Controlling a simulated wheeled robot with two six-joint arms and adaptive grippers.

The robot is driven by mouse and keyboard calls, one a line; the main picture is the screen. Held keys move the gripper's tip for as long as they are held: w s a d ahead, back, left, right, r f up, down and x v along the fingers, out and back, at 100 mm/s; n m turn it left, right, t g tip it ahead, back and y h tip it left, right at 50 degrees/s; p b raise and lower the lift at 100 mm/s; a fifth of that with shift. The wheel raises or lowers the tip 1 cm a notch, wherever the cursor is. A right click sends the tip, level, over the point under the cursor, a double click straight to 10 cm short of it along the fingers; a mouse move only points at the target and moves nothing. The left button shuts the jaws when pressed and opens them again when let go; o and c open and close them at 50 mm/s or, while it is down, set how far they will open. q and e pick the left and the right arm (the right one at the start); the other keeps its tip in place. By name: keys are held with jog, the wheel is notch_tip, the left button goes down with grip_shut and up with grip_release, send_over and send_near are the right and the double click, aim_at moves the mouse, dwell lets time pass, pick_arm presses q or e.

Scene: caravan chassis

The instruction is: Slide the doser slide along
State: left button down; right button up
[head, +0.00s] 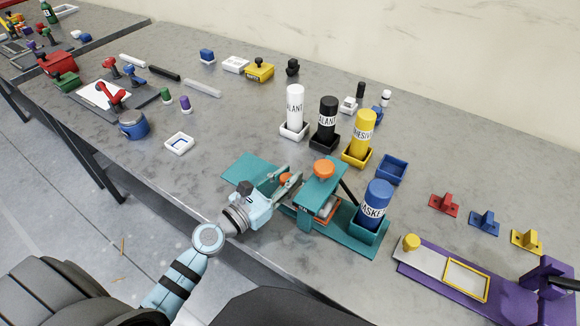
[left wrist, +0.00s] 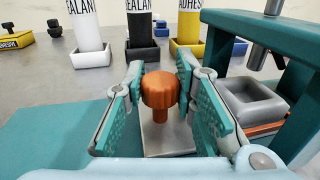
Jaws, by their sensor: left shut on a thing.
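The doser is a teal frame (head: 312,190) on a teal base (head: 248,168) at the front of the table, with an orange knob on top. Its slide (left wrist: 168,140) is a flat grey plate with an orange knob (left wrist: 160,90) standing on it. My left gripper (head: 284,182) is shut on this slide knob, with a teal-padded finger on each side, left of the frame. A grey square cup (left wrist: 262,104) sits under the frame's plunger, right of the knob in the left wrist view. My right gripper is not in view.
A blue bottle (head: 377,203) stands on the right end of the doser base. White (head: 294,108), black (head: 327,118) and yellow (head: 363,132) bottles stand in trays behind. A purple fixture (head: 415,272) lies at the right. Bare table lies left of the doser.

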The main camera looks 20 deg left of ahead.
pick_arm(q)
jog(key=shift+f, duration=0.15)
jog(key=c, duration=1.7)
grip_release()
jog(key=shift+d, duration=0.1)
jog(key=o, duration=0.4)
jog(key=shift+s+d, duration=0.1)
jog(key=shift+d, duration=0.1)
jog(key=shift+s+a, duration=0.25)
jog(key=shift+s, duration=0.1)
jog(key=v, duration=0.6)
jog(key=shift+s, duration=0.4)
